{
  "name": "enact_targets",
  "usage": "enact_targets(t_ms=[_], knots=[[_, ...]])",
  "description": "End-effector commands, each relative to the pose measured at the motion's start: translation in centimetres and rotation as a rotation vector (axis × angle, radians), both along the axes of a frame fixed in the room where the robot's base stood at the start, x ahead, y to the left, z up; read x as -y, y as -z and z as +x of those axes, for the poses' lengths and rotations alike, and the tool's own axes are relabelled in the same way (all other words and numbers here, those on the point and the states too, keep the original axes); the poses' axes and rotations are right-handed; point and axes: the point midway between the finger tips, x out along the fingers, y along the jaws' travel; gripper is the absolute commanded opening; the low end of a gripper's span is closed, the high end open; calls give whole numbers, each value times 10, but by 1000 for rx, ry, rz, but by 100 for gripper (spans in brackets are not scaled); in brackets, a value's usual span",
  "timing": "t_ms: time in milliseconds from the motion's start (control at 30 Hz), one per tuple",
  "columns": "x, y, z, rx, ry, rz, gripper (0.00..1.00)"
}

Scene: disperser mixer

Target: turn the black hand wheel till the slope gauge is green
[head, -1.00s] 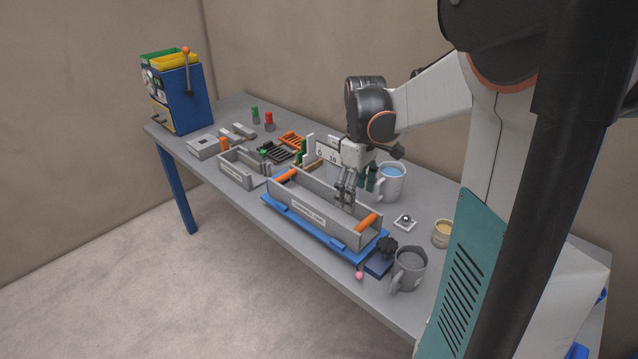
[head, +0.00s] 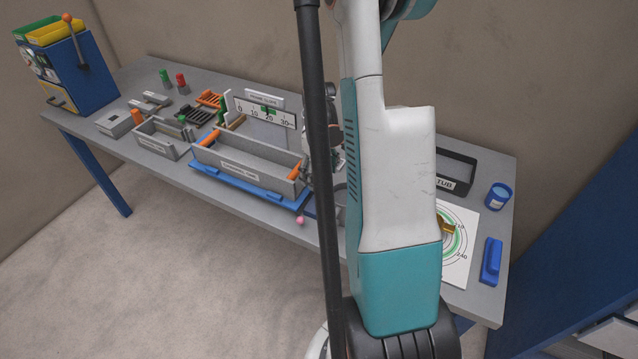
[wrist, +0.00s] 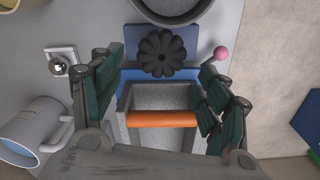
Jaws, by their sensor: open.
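The black hand wheel (wrist: 162,52) lies on a dark blue block in the wrist view, just beyond the end of the grey trough (wrist: 150,97). In the head view my arm hides the wheel. My gripper (wrist: 158,80) is open, its two dark green fingers spread wide to either side of the trough's end. The wheel lies ahead of the fingers, apart from them. The slope gauge (head: 265,111) is a white plate with a 0 to 30 scale behind the trough. A small green patch shows near 20; the pointer's exact reading is too small to tell.
The trough has orange handles (wrist: 161,119) and sits on a blue base. A pink ball knob (wrist: 221,53) stands right of the wheel. A dark round vessel (wrist: 172,8) is close beyond it.

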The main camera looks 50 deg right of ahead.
Motion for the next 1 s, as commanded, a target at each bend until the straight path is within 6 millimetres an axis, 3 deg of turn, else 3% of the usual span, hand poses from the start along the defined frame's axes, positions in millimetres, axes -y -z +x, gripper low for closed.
enact_targets(t_ms=[100,233,633,833,1000], knots=[[0,20,0,0,0,0,69],[0,32,0,0,-1,0,69],[0,38,0,0,-1,0,69],[0,38,0,0,-1,0,26],[0,38,0,0,6,0,25]])
